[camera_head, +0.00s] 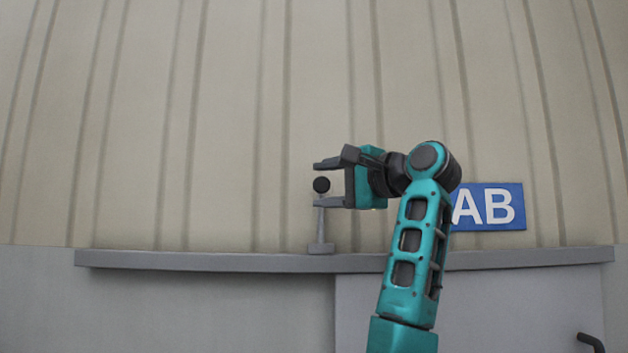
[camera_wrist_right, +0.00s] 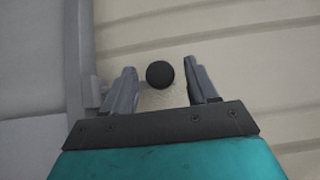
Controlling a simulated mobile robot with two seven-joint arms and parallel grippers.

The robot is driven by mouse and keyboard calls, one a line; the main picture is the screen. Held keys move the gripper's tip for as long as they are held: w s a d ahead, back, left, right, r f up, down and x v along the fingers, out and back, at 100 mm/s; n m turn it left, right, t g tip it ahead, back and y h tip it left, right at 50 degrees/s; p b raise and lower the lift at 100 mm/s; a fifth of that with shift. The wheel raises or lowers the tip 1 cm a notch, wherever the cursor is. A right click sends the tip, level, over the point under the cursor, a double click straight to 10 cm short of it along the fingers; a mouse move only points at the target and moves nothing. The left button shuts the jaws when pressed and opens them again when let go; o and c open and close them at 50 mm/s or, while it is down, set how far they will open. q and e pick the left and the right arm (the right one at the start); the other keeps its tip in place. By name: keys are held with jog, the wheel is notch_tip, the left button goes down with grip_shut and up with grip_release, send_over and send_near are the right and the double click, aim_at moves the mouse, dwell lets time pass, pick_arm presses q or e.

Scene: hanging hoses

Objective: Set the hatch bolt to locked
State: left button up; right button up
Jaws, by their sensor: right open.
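The hatch bolt (camera_head: 320,225) is a thin grey upright post with a black ball knob (camera_head: 321,185) at its top. It stands on a small base on the grey ledge. My right gripper (camera_head: 317,183) reaches in from the right with its jaws open, one finger above the knob and one below it. In the right wrist view the knob (camera_wrist_right: 160,75) lies between the two open fingertips, with a gap on each side. Whether the bolt is locked cannot be told. My left gripper is not in view.
A grey horizontal ledge (camera_head: 200,259) runs across the ribbed beige wall (camera_head: 230,120). A dark curved handle (camera_head: 591,342) is at the lower right. The space left of the knob is clear.

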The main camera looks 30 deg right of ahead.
jog(key=shift+p+x, duration=0.3)
jog(key=shift+x, duration=1.45)
grip_shut()
